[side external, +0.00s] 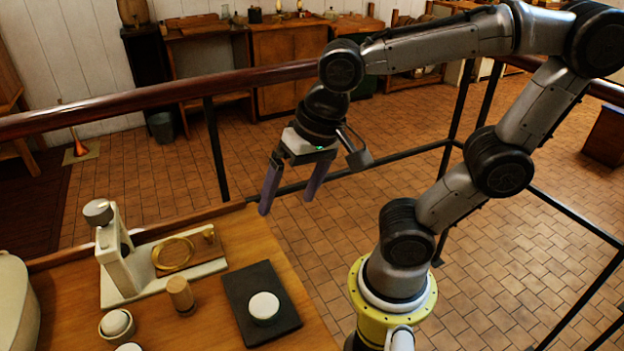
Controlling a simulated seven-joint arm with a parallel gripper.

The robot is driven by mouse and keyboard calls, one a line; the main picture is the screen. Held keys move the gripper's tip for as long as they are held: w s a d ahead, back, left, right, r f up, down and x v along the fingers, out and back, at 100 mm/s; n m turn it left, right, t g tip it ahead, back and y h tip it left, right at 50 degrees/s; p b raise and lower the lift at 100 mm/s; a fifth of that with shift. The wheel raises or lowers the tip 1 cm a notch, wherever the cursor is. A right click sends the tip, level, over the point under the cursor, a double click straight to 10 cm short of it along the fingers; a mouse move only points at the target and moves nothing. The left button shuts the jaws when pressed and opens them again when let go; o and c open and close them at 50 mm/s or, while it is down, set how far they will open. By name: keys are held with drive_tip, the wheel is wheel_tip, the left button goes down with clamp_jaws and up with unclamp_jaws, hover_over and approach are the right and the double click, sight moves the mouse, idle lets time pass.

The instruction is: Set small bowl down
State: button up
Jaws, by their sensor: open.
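My gripper (286,206) is open and empty. Its two purple fingers point down, well above and beyond the table's far right edge. A small round white piece (264,306), possibly the small bowl, rests on a black slab (287,322) at the right of the table. A small pale round vessel (117,326) with a white rounded top stands at the front left. Another white round thing (128,347) is cut off by the bottom edge. I cannot tell for sure which of these is the small bowl.
A pale stand with an upright (118,262) holds a gold ring (173,254) on its base. A wooden cylinder (181,296) stands in front of it. A large cream vessel (14,305) is at the left edge. A railing (150,98) runs behind the wooden table (215,318).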

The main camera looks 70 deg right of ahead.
drive_tip(key=shift+s+d+r+n+t+h, duration=0.15)
drive_tip(key=shift+s+d+n+t, duration=0.2)
drive_tip(key=shift+d+n, duration=0.55)
drive_tip(key=shift+s+d+r+n+t+h, duration=0.1)
drive_tip(key=shift+s+d+n+t, duration=0.25)
drive_tip(key=shift+n, duration=0.95)
drive_tip(key=shift+s+d+r+n+t+h, duration=0.1)
drive_tip(key=shift+s+d+n+t+h, duration=0.1)
drive_tip(key=shift+s+d+n, duration=0.7)
